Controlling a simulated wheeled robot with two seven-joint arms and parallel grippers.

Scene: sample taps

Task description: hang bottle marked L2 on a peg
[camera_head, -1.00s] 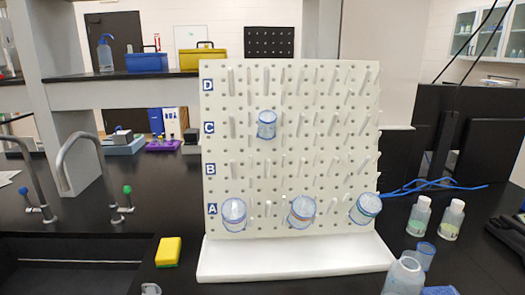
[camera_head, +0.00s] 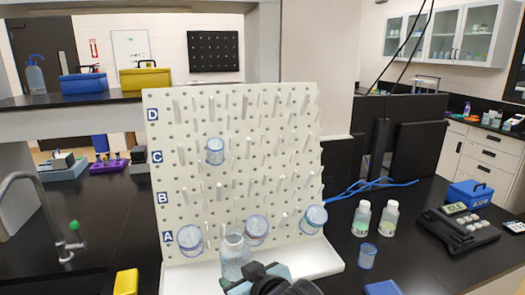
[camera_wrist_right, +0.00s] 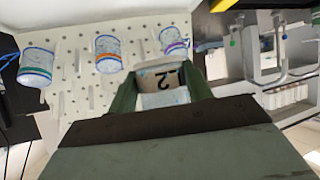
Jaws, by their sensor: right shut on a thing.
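My right gripper (camera_head: 258,274) is shut on a clear bottle (camera_head: 236,258), held upright or nearly so in front of the pegboard's lower edge. In the right wrist view the bottle (camera_wrist_right: 158,88) sits between the fingers, and its label shows an upside-down 2 with part of another mark. The white pegboard (camera_head: 180,210) has rows marked A to D. Three blue-rimmed vessels hang in row A: left (camera_head: 189,238), middle (camera_head: 256,228) and right (camera_head: 313,218). Another vessel (camera_head: 215,150) hangs in row C. Many pegs are bare. My left gripper is not in view.
A white tray (camera_head: 322,264) lies under the board. A small blue-rimmed beaker (camera_head: 367,256) and two capped bottles (camera_head: 362,218) (camera_head: 389,220) stand on the bench to the right. A yellow sponge (camera_head: 126,282) lies at the front left, and a tap (camera_head: 25,180) stands at the left.

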